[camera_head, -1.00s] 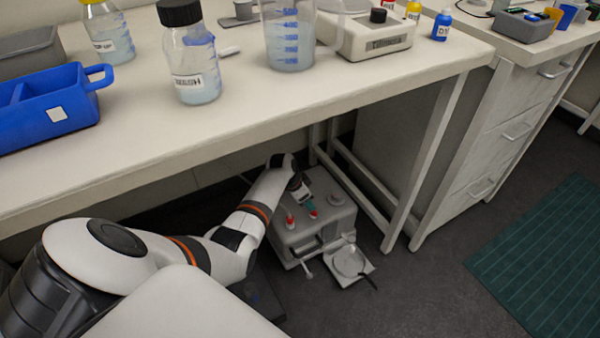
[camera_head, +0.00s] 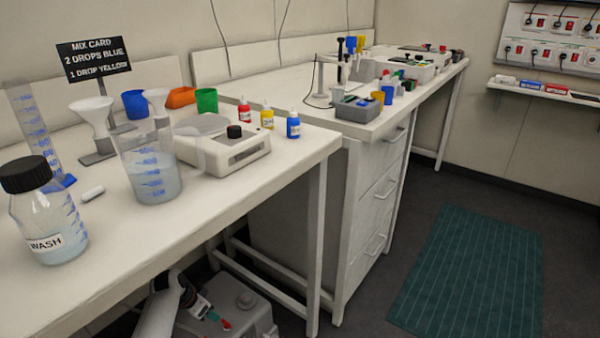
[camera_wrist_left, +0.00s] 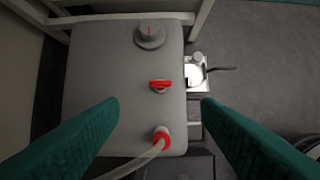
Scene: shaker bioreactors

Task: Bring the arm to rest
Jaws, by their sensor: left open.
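My left arm (camera_head: 158,312) reaches down under the front bench at the bottom of the head view. My left gripper (camera_wrist_left: 160,102) is open and empty in the left wrist view, its two teal fingers spread wide. It is over a grey box-shaped unit (camera_wrist_left: 110,70) on the floor, which also shows in the head view (camera_head: 255,318). On its top are a round grey knob (camera_wrist_left: 150,36), a red lever (camera_wrist_left: 160,85) and a red-ringed port (camera_wrist_left: 162,138) with a clear hose. Nothing shows between the fingers touching them. My right gripper is not in view.
The bench (camera_head: 225,205) overhangs the arm, carrying a WASH bottle (camera_head: 48,225), a beaker (camera_head: 155,180) and a scale (camera_head: 225,150). Bench legs (camera_head: 316,250) stand right of the unit. A small tray (camera_wrist_left: 196,76) lies beside it. Floor by the green mat (camera_head: 470,270) is clear.

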